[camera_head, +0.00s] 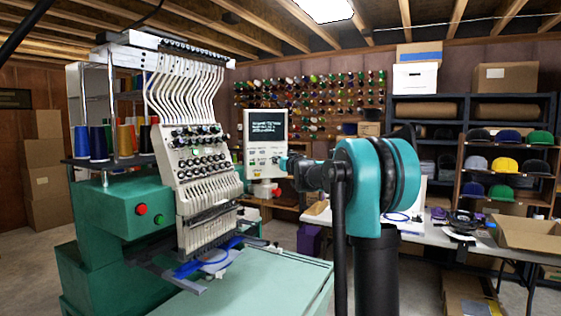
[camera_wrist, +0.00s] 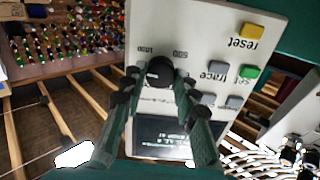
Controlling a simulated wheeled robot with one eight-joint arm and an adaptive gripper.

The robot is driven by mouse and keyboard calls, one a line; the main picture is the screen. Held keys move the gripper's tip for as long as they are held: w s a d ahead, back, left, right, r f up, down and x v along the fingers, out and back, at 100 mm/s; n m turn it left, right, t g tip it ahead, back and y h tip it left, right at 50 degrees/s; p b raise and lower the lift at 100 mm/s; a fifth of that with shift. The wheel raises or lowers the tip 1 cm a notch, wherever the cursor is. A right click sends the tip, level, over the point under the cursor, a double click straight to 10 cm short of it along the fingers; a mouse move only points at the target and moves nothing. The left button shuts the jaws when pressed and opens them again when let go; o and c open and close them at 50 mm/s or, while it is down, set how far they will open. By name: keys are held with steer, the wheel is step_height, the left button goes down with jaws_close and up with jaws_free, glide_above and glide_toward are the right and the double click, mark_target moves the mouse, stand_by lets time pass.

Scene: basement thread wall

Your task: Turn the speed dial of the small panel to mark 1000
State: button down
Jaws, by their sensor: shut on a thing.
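The small panel (camera_head: 265,128) is a pale box with a dark screen, beside the embroidery machine. In the wrist view the panel (camera_wrist: 205,25) appears upside down, with its screen (camera_wrist: 162,140) below the dial. The round black speed dial (camera_wrist: 160,71) sits between the two fingers of my gripper (camera_wrist: 159,80), which is shut on it. Small printed marks show near the dial; its pointer and exact setting are not readable. In the head view my gripper (camera_head: 287,163) reaches the panel's lower right part and hides the dial.
Yellow reset (camera_wrist: 252,32), green (camera_wrist: 249,72) and grey trace (camera_wrist: 217,68) buttons sit close to the dial. The multi-needle embroidery machine (camera_head: 195,165) stands left of the panel. A table (camera_head: 425,232) with a cardboard box is at right.

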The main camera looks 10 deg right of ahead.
steer(key=shift+a+m, duration=0.1)
steer(key=shift+m, duration=3.7)
steer(key=c, duration=1.2)
jaws_free()
steer(key=shift+o, duration=0.2)
steer(key=shift+m, duration=0.3)
